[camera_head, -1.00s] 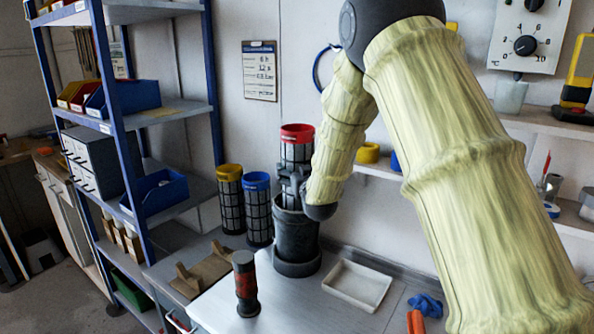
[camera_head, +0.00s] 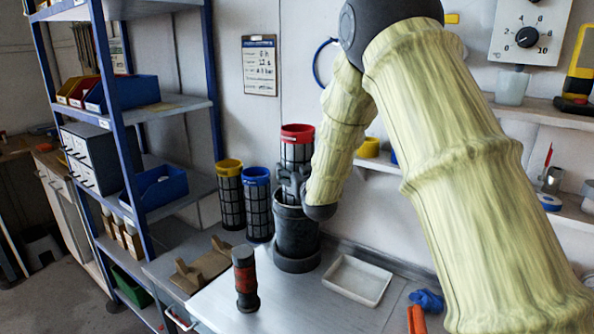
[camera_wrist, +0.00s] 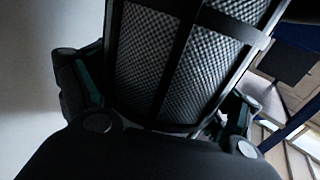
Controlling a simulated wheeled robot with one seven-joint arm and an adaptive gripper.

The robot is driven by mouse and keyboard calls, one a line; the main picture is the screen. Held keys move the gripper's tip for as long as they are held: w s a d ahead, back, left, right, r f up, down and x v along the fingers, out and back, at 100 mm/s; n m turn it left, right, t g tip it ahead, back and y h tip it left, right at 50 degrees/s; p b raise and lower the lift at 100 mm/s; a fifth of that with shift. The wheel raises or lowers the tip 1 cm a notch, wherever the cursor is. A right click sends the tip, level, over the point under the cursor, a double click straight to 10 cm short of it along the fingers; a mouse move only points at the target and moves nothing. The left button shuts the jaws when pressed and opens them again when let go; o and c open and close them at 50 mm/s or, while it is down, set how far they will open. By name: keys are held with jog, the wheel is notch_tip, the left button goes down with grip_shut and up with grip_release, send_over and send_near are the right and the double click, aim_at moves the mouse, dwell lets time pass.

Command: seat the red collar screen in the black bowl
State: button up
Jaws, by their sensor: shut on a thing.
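The red collar screen (camera_head: 297,150) is a dark mesh cylinder with a red ring on top. It stands over the black bowl (camera_head: 297,240), its lower part hidden by my gripper and the bowl's rim. I cannot tell how far down into the bowl it reaches. My gripper (camera_head: 291,186) is shut on the screen, just above the bowl's mouth. In the wrist view, the screen's mesh (camera_wrist: 185,60) fills the middle, with the fingers of my gripper (camera_wrist: 160,100) on both sides of it.
A yellow-collar screen (camera_head: 229,195) and a blue-collar screen (camera_head: 257,205) stand left of the bowl. A black and red cylinder (camera_head: 245,280) stands in front. A white tray (camera_head: 357,280) lies to the right. A blue-post shelf (camera_head: 130,150) is at left.

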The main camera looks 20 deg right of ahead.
aim_at(297, 155)
jog(key=shift+f+b, duration=1.8)
jog(key=shift+f, duration=1.1)
jog(key=shift+r, duration=0.2)
dwell(0.3)
jog(key=shift+r+p, duration=2.4)
jog(key=shift+r, duration=2.8)
